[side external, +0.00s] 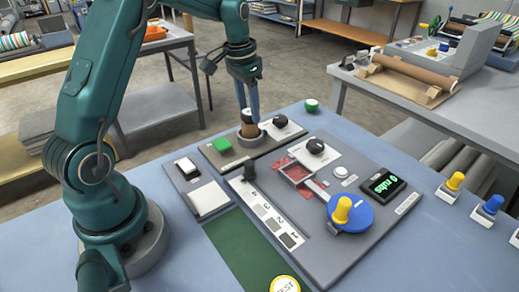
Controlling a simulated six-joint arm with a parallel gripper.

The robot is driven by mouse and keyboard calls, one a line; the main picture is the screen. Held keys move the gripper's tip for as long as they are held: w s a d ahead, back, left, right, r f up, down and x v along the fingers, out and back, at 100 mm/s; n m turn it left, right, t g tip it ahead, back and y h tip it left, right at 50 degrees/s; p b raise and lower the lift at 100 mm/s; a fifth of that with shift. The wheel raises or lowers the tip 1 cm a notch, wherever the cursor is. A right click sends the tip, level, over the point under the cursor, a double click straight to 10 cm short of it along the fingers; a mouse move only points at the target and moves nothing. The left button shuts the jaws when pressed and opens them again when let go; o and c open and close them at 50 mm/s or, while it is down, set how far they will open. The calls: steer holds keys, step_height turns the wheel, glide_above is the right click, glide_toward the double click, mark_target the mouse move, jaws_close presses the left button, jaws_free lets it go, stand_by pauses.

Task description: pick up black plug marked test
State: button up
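My gripper (252,98) points straight down at the back of the blue table, its blue fingers just above or at a small upright piece (249,129). That piece has a dark top and tan body and stands in a grey round base; I cannot tell whether the fingers touch it. From this side the fingers overlap, so their opening is hidden. Several black pieces show: an upright black plug (251,172) by the numbered strip, a black knob (316,147) and another black knob (280,121). No TEST marking is legible on any.
A grey panel (375,235) carries a blue dial with yellow knob (342,211) and a display (383,184). A green block (222,144) and green button (312,105) are near the gripper. Yellow and blue knobs (492,206) stand right. The green mat (246,250) is clear.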

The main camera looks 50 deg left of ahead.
jaws_close()
steer(key=shift+r, duration=0.1)
